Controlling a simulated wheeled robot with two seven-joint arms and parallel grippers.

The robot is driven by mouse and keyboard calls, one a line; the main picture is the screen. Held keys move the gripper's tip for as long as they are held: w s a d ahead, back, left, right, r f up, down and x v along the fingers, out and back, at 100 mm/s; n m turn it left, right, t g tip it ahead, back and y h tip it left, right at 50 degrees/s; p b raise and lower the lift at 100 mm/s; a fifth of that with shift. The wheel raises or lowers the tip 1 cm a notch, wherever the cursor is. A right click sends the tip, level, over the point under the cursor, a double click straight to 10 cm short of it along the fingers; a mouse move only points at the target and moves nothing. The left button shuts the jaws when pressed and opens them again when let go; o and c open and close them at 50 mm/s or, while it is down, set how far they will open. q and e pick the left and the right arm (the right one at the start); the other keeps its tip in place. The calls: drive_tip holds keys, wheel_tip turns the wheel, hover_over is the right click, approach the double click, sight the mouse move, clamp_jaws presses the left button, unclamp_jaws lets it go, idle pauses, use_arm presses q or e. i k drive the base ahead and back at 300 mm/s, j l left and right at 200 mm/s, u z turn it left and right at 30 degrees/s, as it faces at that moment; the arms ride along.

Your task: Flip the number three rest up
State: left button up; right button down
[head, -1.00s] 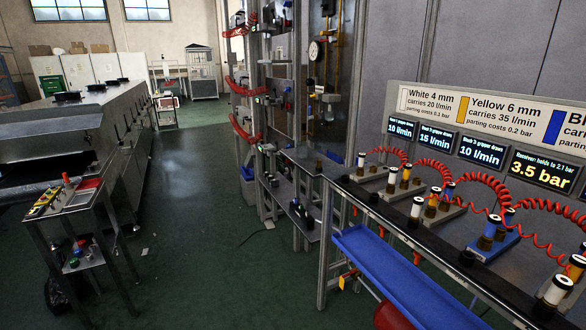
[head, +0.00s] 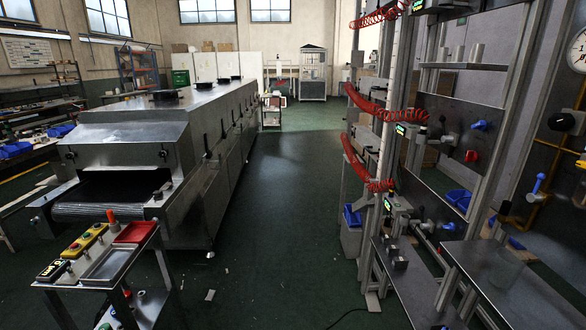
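I cannot make out a rest marked number three. On the right is a tall metal frame (head: 405,165) carrying panels, valves and small lit displays. A flat metal plate (head: 515,285) juts out level at its lower right; I cannot tell whether it is one of the rests. Small metal fittings (head: 392,252) sit low on the frame's left part. Neither of my grippers is in view.
A long metal tunnel dryer (head: 185,125) stands on the left, with a small control cart (head: 105,262) in front. Red coiled hoses (head: 375,112) hang on the frame's left side. The green floor (head: 275,220) between is mostly open, with small scraps.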

sight(357, 60)
drive_tip(key=i, duration=1.15)
drive_tip(key=i+u, duration=0.1)
drive_tip(key=i, duration=1.1)
drive_tip(key=i+l, duration=0.1)
drive_tip(key=i, duration=1.05)
drive_tip(key=i+j+z, duration=0.2)
drive_tip(key=i+z, duration=0.25)
drive_tip(key=i, duration=0.3)
drive_tip(key=i+j+z, duration=0.45)
drive_tip(key=i, duration=0.3)
drive_tip(key=i+j+z, duration=0.45)
drive_tip(key=i+j, duration=0.15)
drive_tip(key=i+j+z, duration=0.15)
drive_tip(key=j, duration=0.15)
drive_tip(key=i+j+z, duration=0.1)
drive_tip(key=j, duration=0.2)
drive_tip(key=i+j+z, duration=0.15)
drive_tip(key=j, duration=0.2)
drive_tip(key=i+j+z, duration=0.1)
drive_tip(key=j, duration=0.25)
